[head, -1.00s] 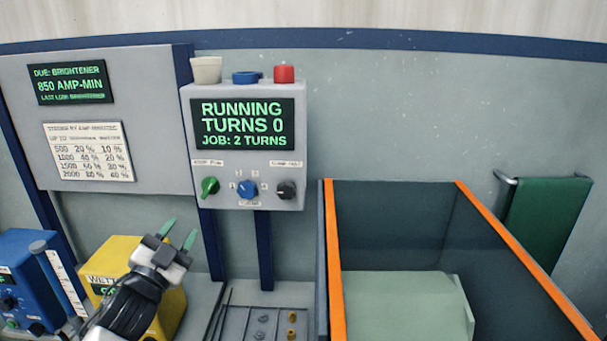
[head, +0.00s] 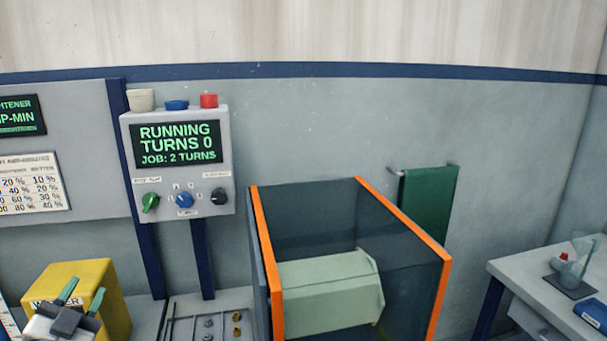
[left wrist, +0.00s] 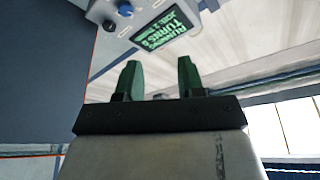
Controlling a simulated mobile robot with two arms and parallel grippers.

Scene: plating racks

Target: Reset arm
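My left gripper (head: 84,300) is at the lower left of the head view, in front of a yellow box (head: 88,279). Its two green fingers are apart with nothing between them, and the left wrist view (left wrist: 158,82) also shows them open and empty. The control box (head: 180,160) stands above and to the right of the gripper. Its screen (head: 176,145) reads "RUNNING TURNS 0 JOB: 2 TURNS". Below the screen are a green knob (head: 151,203), a blue knob (head: 184,200) and a black knob (head: 219,196). My right gripper is not in view.
An orange-edged tank (head: 263,258) with a pale green barrel (head: 325,294) stands at centre. A tray of small parts (head: 190,323) lies left of it. A green towel (head: 428,206) hangs on the wall. A side table (head: 525,272) stands at right.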

